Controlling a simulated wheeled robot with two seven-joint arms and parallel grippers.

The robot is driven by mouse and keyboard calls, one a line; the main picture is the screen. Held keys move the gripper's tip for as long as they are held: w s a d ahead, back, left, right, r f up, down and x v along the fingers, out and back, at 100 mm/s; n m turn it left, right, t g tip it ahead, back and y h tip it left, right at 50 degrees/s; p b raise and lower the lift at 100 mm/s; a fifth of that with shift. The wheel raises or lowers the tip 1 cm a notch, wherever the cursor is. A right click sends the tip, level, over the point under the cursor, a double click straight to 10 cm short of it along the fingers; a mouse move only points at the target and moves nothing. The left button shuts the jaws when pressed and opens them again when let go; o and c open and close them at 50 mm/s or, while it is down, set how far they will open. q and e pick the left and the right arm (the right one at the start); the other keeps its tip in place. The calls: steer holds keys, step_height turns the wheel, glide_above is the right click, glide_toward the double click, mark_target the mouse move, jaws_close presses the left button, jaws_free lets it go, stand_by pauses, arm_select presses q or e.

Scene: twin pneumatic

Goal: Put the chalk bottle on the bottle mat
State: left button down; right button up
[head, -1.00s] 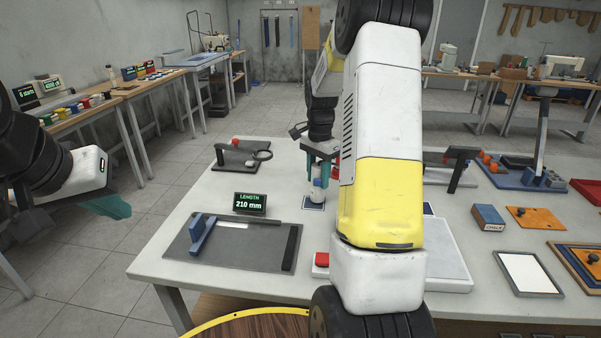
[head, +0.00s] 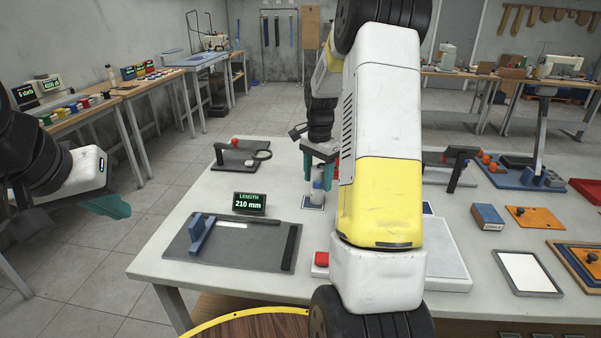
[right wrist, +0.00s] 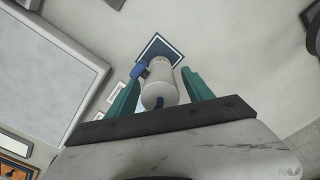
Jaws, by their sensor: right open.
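The chalk bottle (head: 317,195) is a small white bottle with blue parts. In the head view it stands upright at the bottle mat (head: 305,206), a small dark blue square with a pale edge. In the right wrist view the bottle (right wrist: 160,82) has its base over the mat (right wrist: 158,42). My right gripper (right wrist: 158,92) is open, with its teal fingers on either side of the bottle and visible gaps beside it. In the head view that gripper (head: 318,172) is above the bottle. My left gripper (head: 108,207) is at the far left, off the table; its jaw opening is unclear.
A grey board with a blue stop (head: 202,233) and a length display (head: 236,203) lie left of the mat. A dark board with a ring (head: 240,155) is behind. My right arm hides the table's middle. A white panel (head: 445,255) lies right.

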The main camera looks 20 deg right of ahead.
step_height(320, 180, up, 12)
steer(key=shift+f, duration=0.25)
steer(key=s+a+r+n+t, duration=0.1)
steer(key=s+a+r+n, duration=0.25)
steer(key=s, duration=0.25)
steer(key=s+a+r+n+t+y, duration=0.1)
steer(key=s+a+r+n+t, duration=0.15)
steer(key=s+a, duration=0.2)
steer(key=s+a+r+n+t, duration=0.1)
steer(key=s+a+r+n, duration=0.2)
steer(key=s, duration=0.4)
steer(key=s+a+f+n+t+y, duration=0.1)
steer(key=s+a+f+n, duration=0.1)
steer(key=s+a+n, duration=0.2)
steer(key=s, duration=0.3)
steer(key=shift+s+t, duration=0.35)
